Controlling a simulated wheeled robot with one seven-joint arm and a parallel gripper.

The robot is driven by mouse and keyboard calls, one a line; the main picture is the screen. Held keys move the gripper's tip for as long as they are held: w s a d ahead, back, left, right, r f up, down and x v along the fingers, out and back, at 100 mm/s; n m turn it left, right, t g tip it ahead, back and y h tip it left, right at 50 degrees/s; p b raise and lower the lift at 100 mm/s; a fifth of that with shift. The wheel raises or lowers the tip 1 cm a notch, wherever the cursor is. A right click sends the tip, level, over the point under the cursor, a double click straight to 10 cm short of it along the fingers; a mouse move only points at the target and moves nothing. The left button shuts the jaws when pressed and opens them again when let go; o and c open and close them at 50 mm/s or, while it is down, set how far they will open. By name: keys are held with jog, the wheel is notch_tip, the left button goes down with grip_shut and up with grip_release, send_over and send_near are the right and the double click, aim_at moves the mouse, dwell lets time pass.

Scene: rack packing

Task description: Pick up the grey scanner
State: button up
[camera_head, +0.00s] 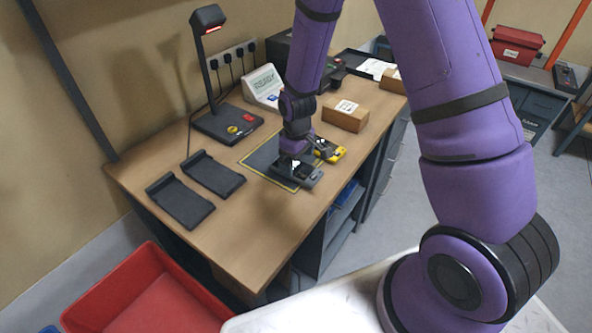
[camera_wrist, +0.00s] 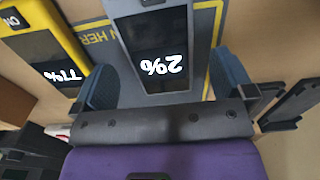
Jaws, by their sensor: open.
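The grey scanner (camera_head: 309,178) lies on a grey mat with a yellow border (camera_head: 257,160) on the wooden table. In the wrist view, the grey scanner (camera_wrist: 150,20) has its screen up, reading 2%. My gripper (camera_head: 297,152) is over it, pointing down. In the wrist view, the fingers of my gripper (camera_wrist: 165,85) are open, one on each side of the scanner. Small gaps seem to show between fingers and scanner; contact is hard to tell. A yellow scanner (camera_head: 331,152) lies close beside, and its screen reads 77% in the wrist view (camera_wrist: 45,45).
Two black cradles (camera_head: 181,204) (camera_head: 214,174) sit to the left on the table. A black stand with a lamp-like head (camera_head: 228,122), a display unit (camera_head: 263,86) and a cardboard box (camera_head: 345,116) stand behind. A red crate (camera_head: 145,300) is below the table's front.

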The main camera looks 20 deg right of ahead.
aim_at(297, 168)
jog(key=shift+f, duration=1.55)
jog(key=c, duration=1)
jog(key=shift+w+r, duration=0.1)
jog(key=shift+r, duration=0.1)
